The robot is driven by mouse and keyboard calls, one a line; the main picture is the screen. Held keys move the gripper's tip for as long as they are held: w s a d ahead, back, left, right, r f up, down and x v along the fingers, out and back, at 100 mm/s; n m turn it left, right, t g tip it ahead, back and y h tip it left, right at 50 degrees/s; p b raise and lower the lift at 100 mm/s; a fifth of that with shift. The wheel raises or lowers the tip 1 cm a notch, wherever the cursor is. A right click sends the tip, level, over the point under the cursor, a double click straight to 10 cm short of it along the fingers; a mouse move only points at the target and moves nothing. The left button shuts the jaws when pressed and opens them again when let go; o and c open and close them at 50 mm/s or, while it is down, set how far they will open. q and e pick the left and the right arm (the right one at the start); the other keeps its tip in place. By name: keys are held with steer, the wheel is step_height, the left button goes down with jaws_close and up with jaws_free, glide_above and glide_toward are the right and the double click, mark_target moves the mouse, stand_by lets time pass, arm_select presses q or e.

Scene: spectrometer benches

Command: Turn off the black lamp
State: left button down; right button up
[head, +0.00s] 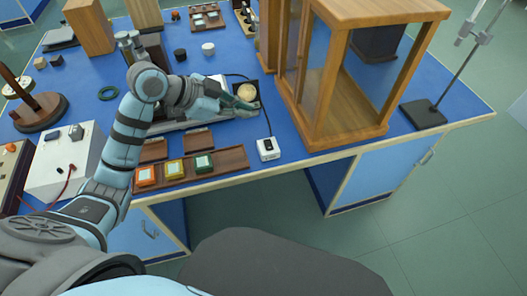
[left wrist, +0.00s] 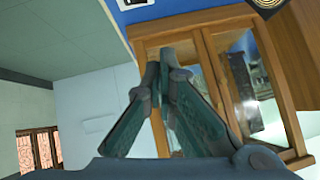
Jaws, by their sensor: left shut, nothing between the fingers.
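The black lamp (head: 247,91) looks like a dark square housing with a pale round face, on the blue bench beside the wooden glass case. A dark cable runs from near it to a small white switch box (head: 268,149) at the bench's front edge. My left gripper (head: 252,106) is shut and empty, just in front of the lamp and behind the switch box. In the left wrist view the closed fingertips (left wrist: 158,68) point toward the case. A dark ringed part, seemingly the lamp (left wrist: 266,4), and the white box (left wrist: 132,2) are cut off at the top. My right gripper is not in view.
The wooden glass case (head: 345,139) stands close on the right. A wooden tray (head: 228,159) with orange, yellow and green blocks lies at the front edge. A white power box (head: 62,158) stands left. A retort stand (head: 423,114) is at far right.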

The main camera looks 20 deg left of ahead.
mark_target(266, 145)
arm_select(q)
steer(key=shift+s+d+r+n+g+p, duration=0.15)
steer(key=shift+s+n+g+p, duration=0.35)
steer(key=shift+s, duration=0.6)
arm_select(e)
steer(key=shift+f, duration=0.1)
